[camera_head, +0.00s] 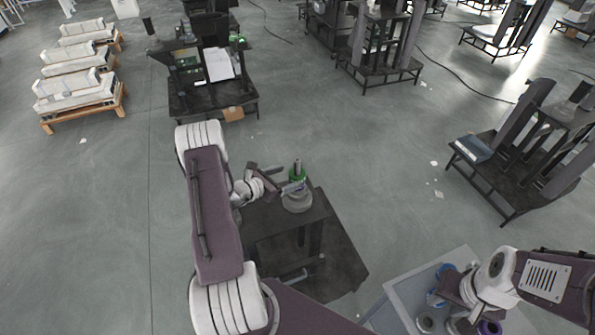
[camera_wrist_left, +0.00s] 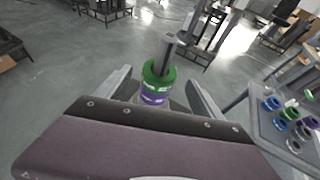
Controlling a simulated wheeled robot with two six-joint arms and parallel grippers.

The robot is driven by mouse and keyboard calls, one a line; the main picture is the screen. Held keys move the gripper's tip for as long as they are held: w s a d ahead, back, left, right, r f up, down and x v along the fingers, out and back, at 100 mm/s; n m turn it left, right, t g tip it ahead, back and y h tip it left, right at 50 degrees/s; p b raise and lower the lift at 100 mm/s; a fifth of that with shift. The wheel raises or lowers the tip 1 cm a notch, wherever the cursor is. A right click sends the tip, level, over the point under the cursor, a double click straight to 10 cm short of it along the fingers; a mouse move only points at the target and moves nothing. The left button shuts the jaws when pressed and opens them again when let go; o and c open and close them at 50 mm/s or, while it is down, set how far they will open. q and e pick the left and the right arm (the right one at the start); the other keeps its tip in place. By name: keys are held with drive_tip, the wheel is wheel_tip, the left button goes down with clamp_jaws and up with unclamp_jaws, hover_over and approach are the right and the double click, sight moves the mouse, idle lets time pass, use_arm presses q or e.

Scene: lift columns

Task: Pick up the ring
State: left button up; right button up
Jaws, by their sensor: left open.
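A green ring (camera_head: 297,173) is around an upright grey post on a black stand (camera_head: 340,250). It also shows in the left wrist view (camera_wrist_left: 158,73), with a purple ring (camera_wrist_left: 155,98) below it on the same post. My left gripper (camera_head: 283,179) is beside the post. In the left wrist view its two fingers stand apart on either side of the rings, and nothing is held. My right gripper (camera_head: 462,300) is over a grey table at the lower right; its fingers are too unclear to judge.
The grey table (camera_head: 400,290) holds several rings, among them a blue one (camera_head: 436,298) and a purple one (camera_head: 490,328). A black rack (camera_head: 525,150) stands at the right and a cluttered black table (camera_head: 215,95) behind my left arm. The floor between is mostly clear.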

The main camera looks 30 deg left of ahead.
sight(295, 174)
use_arm(q)
drive_tip(key=shift+w+d+f, duration=0.1)
drive_tip(key=shift+w+d, duration=0.05)
drive_tip(key=shift+w, duration=0.3)
drive_tip(key=p+x, duration=0.2)
drive_tip(key=shift+w+d+f+p, duration=0.1)
drive_tip(key=shift+w+d+p, duration=0.1)
drive_tip(key=shift+w+p, duration=0.1)
drive_tip(key=shift+w+d+f, duration=0.15)
drive_tip(key=shift+w+f, duration=0.45)
drive_tip(key=shift+w, duration=0.2)
drive_tip(key=shift+w+f, duration=0.1)
drive_tip(key=c, duration=1.6)
drive_tip(key=shift+c, duration=0.2)
wheel_tip(295, 174, up, 18)
drive_tip(key=b, duration=0.3)
